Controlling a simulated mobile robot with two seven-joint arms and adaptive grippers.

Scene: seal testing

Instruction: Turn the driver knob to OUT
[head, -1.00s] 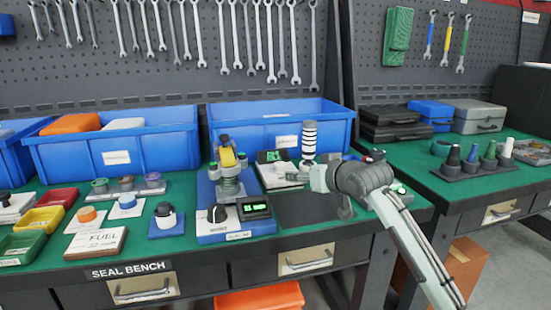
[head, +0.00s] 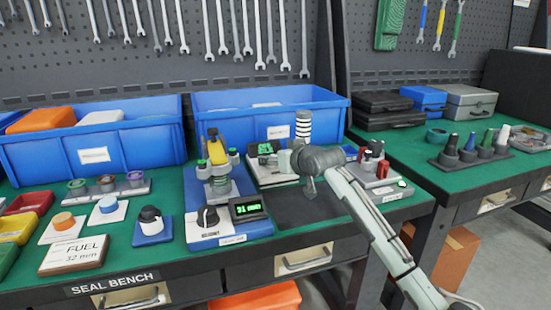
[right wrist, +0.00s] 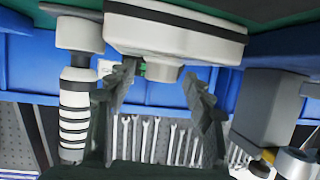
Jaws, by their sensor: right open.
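On the seal bench, a blue-based station (head: 228,232) carries a black pointer knob (head: 207,217), a small green-lit display (head: 247,209) and a yellow-topped press (head: 216,152). Its lettering is too small to read surely. My right gripper (head: 287,161) is to the right of this station, beside a white-based unit (head: 262,178). The right wrist view is upside down and shows my right gripper (right wrist: 160,85) open and empty. A white body with a dark band (right wrist: 175,32) and a round grey stub (right wrist: 157,72) lies just beyond the fingertips. I cannot tell which knob is the driver's. My left gripper is out of view.
A black-and-white striped cylinder (head: 303,127) stands close behind my right gripper and at left in the right wrist view (right wrist: 74,120). Blue bins (head: 268,115) line the back. A dark mat (head: 300,212) lies in front.

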